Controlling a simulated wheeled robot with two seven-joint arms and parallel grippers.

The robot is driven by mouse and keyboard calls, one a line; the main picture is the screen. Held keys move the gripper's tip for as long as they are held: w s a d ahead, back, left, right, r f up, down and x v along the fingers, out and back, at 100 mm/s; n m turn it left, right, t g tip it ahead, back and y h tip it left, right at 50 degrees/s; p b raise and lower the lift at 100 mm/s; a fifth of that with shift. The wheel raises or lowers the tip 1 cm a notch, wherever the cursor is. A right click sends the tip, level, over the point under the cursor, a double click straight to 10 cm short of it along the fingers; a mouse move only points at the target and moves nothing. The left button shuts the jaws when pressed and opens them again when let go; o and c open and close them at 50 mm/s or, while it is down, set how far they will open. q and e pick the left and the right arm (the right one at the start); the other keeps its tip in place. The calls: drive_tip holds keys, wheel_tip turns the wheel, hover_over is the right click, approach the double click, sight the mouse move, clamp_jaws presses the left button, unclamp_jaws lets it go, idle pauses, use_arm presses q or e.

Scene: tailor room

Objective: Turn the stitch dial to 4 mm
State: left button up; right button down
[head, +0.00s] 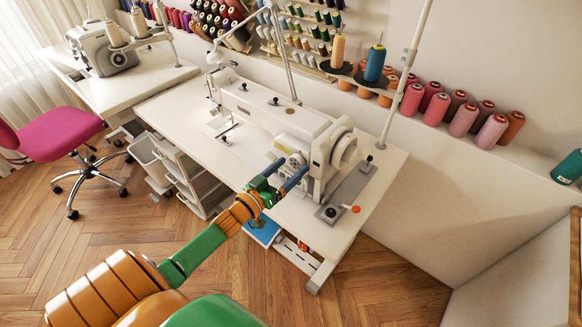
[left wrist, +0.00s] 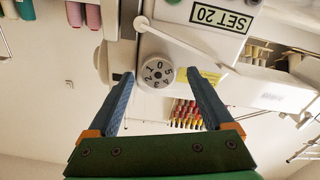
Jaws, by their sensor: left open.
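The white sewing machine (head: 255,105) stands on the white table. Its stitch dial (left wrist: 155,73) is a small round white knob with dark digits, seen rotated in the left wrist view. A 2, a 1 and a 0 can be made out on it; I cannot tell the exact setting. In the head view the dial (head: 296,160) is on the machine's near right end. My left gripper (head: 294,166) reaches up to it with blue fingers. In the left wrist view the open fingers (left wrist: 160,74) stand one on each side of the dial, with gaps visible. My right gripper is not in view.
Thread cones (head: 463,120) line the ledge behind. A pink chair (head: 60,138) stands left.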

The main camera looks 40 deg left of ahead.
use_arm(q)
drive_tip(key=shift+w+d, duration=0.15)
drive_tip(key=shift+w, duration=0.3)
drive_tip(key=shift+r, duration=0.1)
clamp_jaws()
drive_tip(key=shift+m, duration=0.3)
drive_tip(key=m, duration=0.5)
drive_tip(key=shift+m, duration=0.3)
drive_tip(key=m, duration=0.5)
drive_tip(key=shift+m, duration=0.5)
